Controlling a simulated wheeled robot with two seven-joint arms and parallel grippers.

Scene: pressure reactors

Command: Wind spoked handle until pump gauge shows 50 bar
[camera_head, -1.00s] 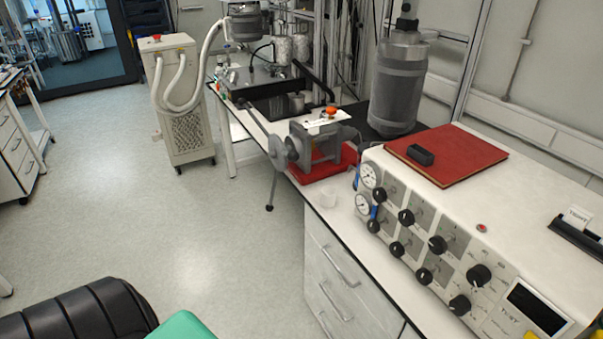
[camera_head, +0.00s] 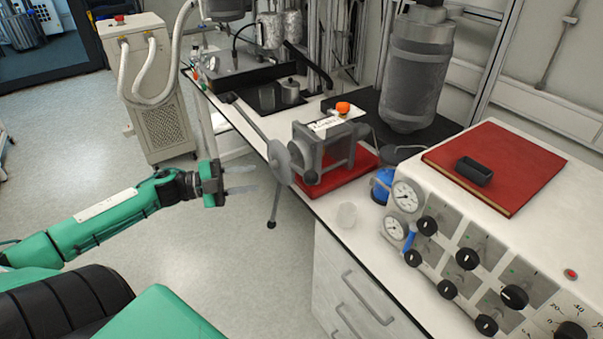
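The spoked handle (camera_head: 278,162) is grey, with long thin spokes ending in dark knobs. One spoke points up-left and one points down past the bench edge. It sits on the left side of the grey pump body (camera_head: 325,150), which stands on a red base (camera_head: 345,172). My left gripper (camera_head: 243,179) is left of the handle's hub, fingers pointing at it, apart and empty; it seems not to touch the handle. Two round white gauges (camera_head: 407,195) are on the panel at right; their needles are too small to read, and I cannot tell which is the pump's. My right gripper is not in view.
A control panel with black knobs (camera_head: 467,258) carries a red book (camera_head: 495,165) with a black tray (camera_head: 474,171) on it. A clear cup (camera_head: 346,215) stands on the bench near its edge. A wheeled unit with hoses (camera_head: 155,95) stands behind my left arm. The floor left of the bench is free.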

